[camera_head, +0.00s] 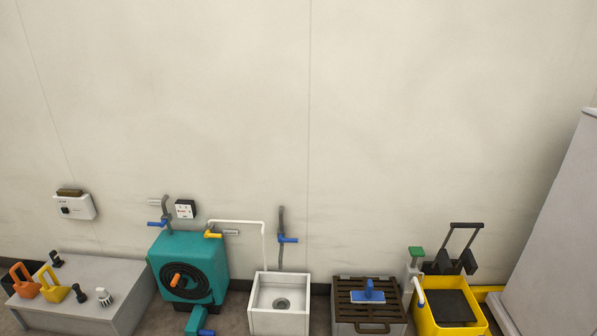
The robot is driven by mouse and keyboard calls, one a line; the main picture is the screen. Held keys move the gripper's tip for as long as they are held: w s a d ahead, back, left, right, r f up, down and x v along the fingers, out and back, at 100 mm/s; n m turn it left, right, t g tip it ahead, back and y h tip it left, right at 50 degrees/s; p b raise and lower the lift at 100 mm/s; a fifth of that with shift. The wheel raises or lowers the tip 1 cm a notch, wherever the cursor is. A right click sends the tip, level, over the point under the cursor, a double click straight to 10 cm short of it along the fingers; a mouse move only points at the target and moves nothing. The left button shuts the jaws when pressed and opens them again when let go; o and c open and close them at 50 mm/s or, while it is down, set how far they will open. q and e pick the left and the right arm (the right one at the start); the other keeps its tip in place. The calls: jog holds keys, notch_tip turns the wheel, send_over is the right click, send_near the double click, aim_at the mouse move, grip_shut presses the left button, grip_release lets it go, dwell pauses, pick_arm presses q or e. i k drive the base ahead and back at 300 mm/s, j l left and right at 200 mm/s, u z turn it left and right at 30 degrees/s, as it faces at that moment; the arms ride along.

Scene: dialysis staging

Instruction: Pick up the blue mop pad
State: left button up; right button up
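A small blue item (368,293), which looks like the blue mop pad, lies on a dark brown slatted grate (352,311). It has a flat base and a raised upright part on top. The grate covers a grey box on the floor, right of the white sink. Neither of my grippers is in view.
A yellow mop bucket (425,322) with a black wringer stands right of the grate. A white sink basin (254,322) and a teal hose reel unit (212,246) stand to its left. A grey platform (128,282) is far left; a pale panel (560,230) rises at right.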

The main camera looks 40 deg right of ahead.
aim_at(368, 296)
jog(key=i+z, duration=0.3)
jog(key=i, duration=0.15)
jog(key=i+z, duration=0.3)
jog(key=i, duration=0.15)
jog(key=i+j+z, duration=0.35)
jog(key=i+l, duration=0.05)
jog(key=l, duration=0.05)
